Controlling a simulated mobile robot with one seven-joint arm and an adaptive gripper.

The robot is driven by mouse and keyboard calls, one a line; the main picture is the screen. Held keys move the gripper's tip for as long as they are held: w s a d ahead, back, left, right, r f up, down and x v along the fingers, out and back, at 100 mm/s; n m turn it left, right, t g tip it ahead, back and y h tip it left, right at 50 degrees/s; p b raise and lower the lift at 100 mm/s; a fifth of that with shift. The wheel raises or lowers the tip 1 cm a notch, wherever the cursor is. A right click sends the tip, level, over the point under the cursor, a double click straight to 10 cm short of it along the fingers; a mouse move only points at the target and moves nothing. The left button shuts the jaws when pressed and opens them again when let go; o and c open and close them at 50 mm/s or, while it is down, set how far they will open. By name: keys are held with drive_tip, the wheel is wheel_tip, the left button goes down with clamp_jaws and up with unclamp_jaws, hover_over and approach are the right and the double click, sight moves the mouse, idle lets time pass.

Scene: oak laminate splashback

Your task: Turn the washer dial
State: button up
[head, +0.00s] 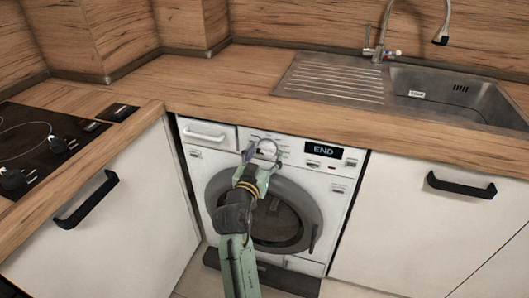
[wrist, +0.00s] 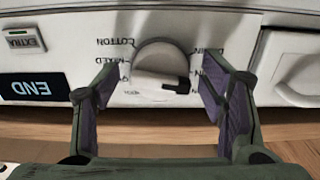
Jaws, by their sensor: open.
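The washer dial (wrist: 160,62) is a round white knob with a black pointer mark, set on the white control panel. In the wrist view, which shows the panel upside down, the printed programme names sit around it. My gripper (wrist: 155,95) is open, with one finger on each side of the dial and gaps visible between them and it. In the head view my gripper (head: 263,155) reaches up to the washer (head: 338,190), and the dial (head: 267,148) shows between its fingers. Whether the fingers touch the dial is not clear.
The washer display (head: 323,149) reads END. The detergent drawer (head: 207,133) is left of the dial. The wooden counter (head: 215,90) overhangs just above the panel. White cabinets stand on both sides, with black handles (head: 87,200). A steel sink (head: 445,90) is at the right.

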drive_tip(key=shift+w, duration=0.1)
drive_tip(key=shift+c, duration=0.4)
drive_tip(key=shift+f, duration=0.1)
drive_tip(key=c, duration=1.1)
